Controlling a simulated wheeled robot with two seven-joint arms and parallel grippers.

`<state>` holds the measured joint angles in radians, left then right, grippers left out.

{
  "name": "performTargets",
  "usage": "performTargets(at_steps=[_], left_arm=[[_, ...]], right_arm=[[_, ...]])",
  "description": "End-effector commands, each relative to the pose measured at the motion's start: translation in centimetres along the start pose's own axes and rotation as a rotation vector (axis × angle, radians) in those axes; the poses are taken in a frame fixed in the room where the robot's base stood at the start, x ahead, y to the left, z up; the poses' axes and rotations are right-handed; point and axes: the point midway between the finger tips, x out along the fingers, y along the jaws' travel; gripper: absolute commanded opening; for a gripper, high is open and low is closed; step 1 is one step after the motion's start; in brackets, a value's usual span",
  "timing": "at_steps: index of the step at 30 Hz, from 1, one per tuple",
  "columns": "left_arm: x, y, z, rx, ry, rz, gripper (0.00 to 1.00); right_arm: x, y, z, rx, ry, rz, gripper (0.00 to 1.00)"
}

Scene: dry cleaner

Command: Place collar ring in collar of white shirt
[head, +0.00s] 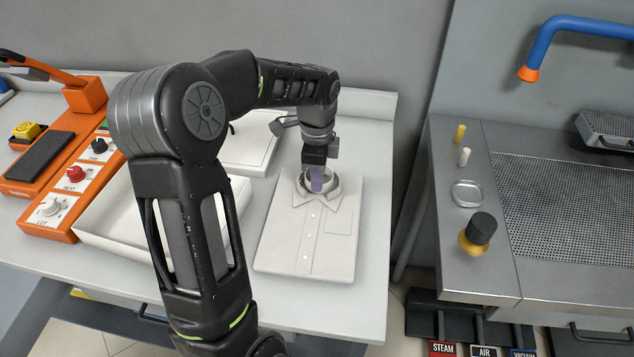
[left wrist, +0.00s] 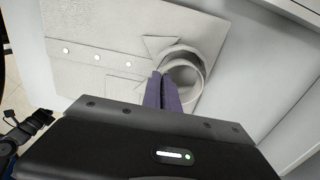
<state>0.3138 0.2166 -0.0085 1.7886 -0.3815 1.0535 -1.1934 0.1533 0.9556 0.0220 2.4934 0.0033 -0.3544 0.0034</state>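The white shirt (head: 310,240) lies folded flat on the counter with its collar toward the back; it also shows in the left wrist view (left wrist: 110,58). The pale collar ring (left wrist: 186,76) sits within the collar opening (left wrist: 188,50), its open top showing in the left wrist view. My left gripper (head: 317,180) points down at the collar. Its purple fingers (left wrist: 163,75) are close together on the near wall of the ring. The fingers hide part of the ring, and its lower edge is hidden.
A white tray (head: 100,232) stands left of the shirt, beside an orange control unit (head: 40,222) with knobs. A white board (head: 248,155) lies behind. A steel table (head: 475,262) with a perforated top is on the right, across a gap.

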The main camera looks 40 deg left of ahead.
Motion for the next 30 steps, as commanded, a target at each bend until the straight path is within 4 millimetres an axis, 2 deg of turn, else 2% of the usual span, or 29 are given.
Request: performTargets(at_steps=[4, 15, 24, 30], left_arm=[[1.5, 0.1, 0.1, -0.001, 0.000, 0.002, 0.00], [2.0, 0.0, 0.0, 0.000, 0.000, 0.000, 0.00], [1.9, 0.0, 0.0, 0.000, 0.000, 0.000, 0.25], [1.9, 0.0, 0.0, 0.000, 0.000, 0.000, 0.25]], right_arm=[[-0.2, -0.1, 0.0, 0.001, -0.001, 0.001, 0.36], [0.1, 0.0, 0.0, 0.000, 0.000, 0.001, 0.36], [0.0, 0.0, 0.0, 0.000, 0.000, 0.000, 0.36], [0.0, 0.0, 0.0, 0.000, 0.000, 0.000, 0.36]])
